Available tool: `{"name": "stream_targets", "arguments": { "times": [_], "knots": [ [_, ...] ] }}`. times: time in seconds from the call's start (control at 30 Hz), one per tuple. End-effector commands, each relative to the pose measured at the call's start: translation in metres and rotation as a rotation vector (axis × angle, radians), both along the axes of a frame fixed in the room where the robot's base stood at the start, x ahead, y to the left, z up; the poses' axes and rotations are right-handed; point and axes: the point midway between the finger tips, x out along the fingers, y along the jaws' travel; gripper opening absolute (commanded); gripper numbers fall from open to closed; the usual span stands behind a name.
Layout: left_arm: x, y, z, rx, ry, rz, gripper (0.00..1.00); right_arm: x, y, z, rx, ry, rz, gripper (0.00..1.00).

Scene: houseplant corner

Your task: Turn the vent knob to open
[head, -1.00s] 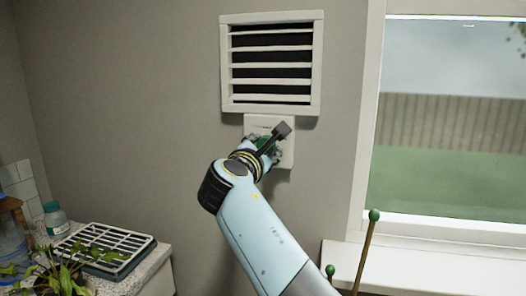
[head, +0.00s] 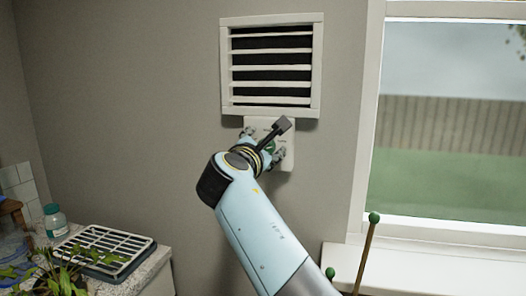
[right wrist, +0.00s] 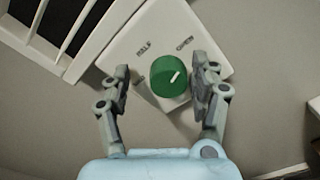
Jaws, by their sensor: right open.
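The green vent knob (right wrist: 168,78) sits on a white wall plate (right wrist: 150,32) printed with "HALF" and "OPEN". In the head view the knob (head: 270,146) is partly hidden behind my wrist. My right gripper (right wrist: 163,75) is open, with one finger on each side of the knob and visible gaps between. It also shows in the head view (head: 264,143). The vent (head: 271,66) above has dark gaps between thin-looking white slats. My left gripper is not in view.
A window (head: 450,120) with a white frame and sill is to the right. A counter at lower left holds a slatted tray (head: 103,246), a jar (head: 55,220) and a leafy plant (head: 60,275). Green-tipped stakes (head: 374,217) rise at lower right. The wall left of the vent is clear.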

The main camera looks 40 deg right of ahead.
Motion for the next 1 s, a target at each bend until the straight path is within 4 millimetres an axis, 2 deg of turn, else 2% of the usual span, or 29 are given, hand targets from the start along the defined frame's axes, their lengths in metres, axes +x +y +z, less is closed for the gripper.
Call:
{"name": "stream_targets", "arguments": {
  "times": [0.2, 0.4, 0.57, 1.0],
  "knots": [
    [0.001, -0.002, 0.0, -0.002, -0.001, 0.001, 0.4, 0.0, 0.001, 0.047, 0.001, -0.008, 0.002, 0.62],
    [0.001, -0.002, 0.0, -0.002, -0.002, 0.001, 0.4, 0.0, 0.001, 0.078, 0.002, -0.004, 0.002, 0.62],
    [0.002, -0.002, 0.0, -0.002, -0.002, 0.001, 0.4, 0.0, 0.0, 0.086, 0.0, 0.0, 0.001, 0.62],
    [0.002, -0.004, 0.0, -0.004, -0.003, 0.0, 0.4, 0.004, 0.002, 0.085, -0.023, 0.008, 0.01, 0.62]
  ]
}}
